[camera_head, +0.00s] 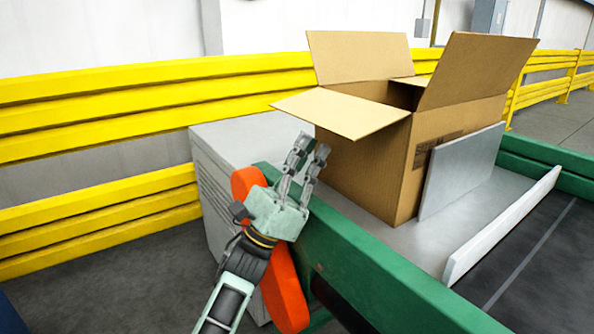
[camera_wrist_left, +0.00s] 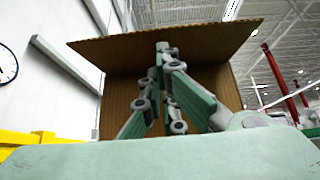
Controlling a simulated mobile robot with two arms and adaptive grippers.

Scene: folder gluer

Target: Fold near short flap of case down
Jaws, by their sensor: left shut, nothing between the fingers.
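The brown cardboard case (camera_head: 375,165) stands upright on a grey plate with its top open. Its near short flap (camera_head: 340,112) sticks outward from the rim, roughly level, towards my left arm. Two larger flaps, one at the back left (camera_head: 360,57) and one at the right (camera_head: 478,68), stand up. A strip of cardboard (camera_head: 415,82) shows at the far side; its full shape is hidden. My left gripper (camera_head: 313,147) is shut and empty, just below the near flap and beside the near wall. In the left wrist view the flap (camera_wrist_left: 215,38) spans above the fingers (camera_wrist_left: 165,55). Contact cannot be told.
A grey upright guide plate (camera_head: 460,168) stands against the case's right side. A low white rail (camera_head: 500,225) and a dark belt (camera_head: 545,265) lie further right. A green machine frame (camera_head: 375,280) runs below my gripper. Yellow guard rails (camera_head: 150,105) stand behind.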

